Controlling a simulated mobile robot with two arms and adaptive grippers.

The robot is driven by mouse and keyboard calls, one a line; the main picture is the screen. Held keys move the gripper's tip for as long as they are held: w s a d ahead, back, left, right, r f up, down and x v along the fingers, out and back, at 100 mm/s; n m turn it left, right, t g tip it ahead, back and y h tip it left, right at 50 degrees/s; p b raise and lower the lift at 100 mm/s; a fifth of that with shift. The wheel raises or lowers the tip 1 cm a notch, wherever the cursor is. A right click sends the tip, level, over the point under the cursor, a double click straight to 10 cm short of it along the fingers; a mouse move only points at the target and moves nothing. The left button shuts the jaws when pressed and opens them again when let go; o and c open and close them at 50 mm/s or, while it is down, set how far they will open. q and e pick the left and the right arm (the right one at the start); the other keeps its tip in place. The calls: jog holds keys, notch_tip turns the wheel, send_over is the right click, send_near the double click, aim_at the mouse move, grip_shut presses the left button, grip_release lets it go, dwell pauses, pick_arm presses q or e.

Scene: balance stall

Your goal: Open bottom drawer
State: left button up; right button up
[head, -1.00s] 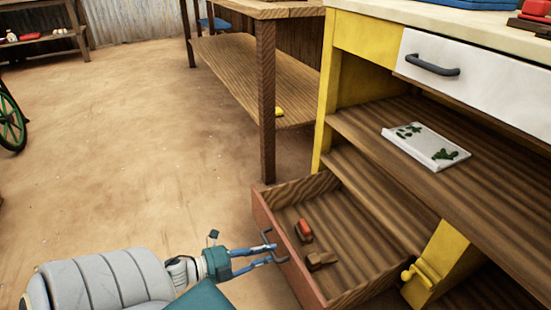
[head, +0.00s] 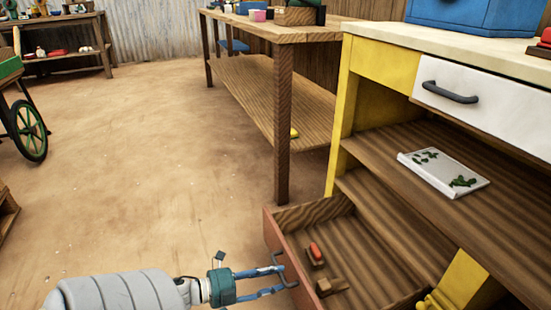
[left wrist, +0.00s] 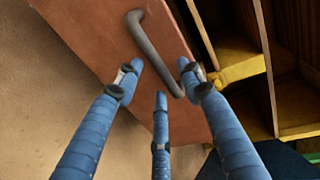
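The bottom drawer (head: 268,240) stands pulled out from the yellow and wooden cabinet, with its reddish front facing left. A red item (head: 315,252) and a brown wooden item (head: 331,287) lie inside it. Its dark bar handle (left wrist: 152,50) shows clearly in the left wrist view. My left gripper (head: 281,279) is at the handle on the drawer front. In the left wrist view its blue fingers (left wrist: 158,75) are spread, with the handle passing between them and gaps visible. My right gripper is in neither view.
The upper white drawer (head: 480,115) is shut. A white board with green marks (head: 443,172) lies on the cabinet shelf. A wooden table (head: 283,130) stands behind the open drawer. A green-wheeled cart (head: 30,130) is at far left. The floor between is clear.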

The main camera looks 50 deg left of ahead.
pick_arm(q)
jog(key=v, duration=1.1)
